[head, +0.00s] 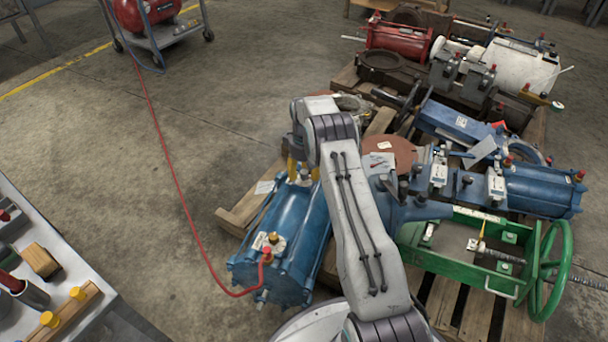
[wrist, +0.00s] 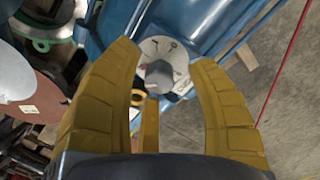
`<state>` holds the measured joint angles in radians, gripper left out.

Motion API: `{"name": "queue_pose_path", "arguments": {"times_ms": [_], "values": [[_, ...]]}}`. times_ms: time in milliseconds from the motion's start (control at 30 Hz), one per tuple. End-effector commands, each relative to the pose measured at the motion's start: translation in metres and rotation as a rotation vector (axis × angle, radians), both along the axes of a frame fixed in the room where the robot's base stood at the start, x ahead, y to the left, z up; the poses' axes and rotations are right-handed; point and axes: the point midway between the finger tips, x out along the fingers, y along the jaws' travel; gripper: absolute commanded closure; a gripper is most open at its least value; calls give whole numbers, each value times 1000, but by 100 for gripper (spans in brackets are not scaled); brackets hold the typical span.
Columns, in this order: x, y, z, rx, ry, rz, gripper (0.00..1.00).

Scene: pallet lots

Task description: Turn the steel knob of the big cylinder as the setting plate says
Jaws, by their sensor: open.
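The big blue cylinder (head: 290,225) lies on the pallet, left of my arm; its blue body also fills the top of the wrist view (wrist: 215,20). In the wrist view a grey steel knob (wrist: 159,76) sits on a round pale plate (wrist: 160,45) with dark marks. The marks are too small to read surely. My gripper (wrist: 167,68) is open, with one yellow finger on each side of the knob and a gap at both sides. In the head view my gripper (head: 302,172) is over the cylinder's far end, and hides most of the knob there.
A red hose (head: 165,150) runs from the cylinder's near end across the floor to a cart (head: 165,35). A green frame with a handwheel (head: 550,270) and other blue cylinders (head: 540,190) crowd the pallet at right. A workbench (head: 75,310) stands at lower left.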

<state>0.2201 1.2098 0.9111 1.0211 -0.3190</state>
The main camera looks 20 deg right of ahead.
Motion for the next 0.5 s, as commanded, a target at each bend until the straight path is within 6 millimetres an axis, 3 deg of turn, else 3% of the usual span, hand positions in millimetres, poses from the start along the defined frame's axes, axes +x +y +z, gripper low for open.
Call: {"name": "queue_pose_path", "arguments": {"times_ms": [300, 500], "values": [[0, 0, -3, 0, -1, 0, 47], [0, 0, -2, 0, 0, 0, 64]]}}
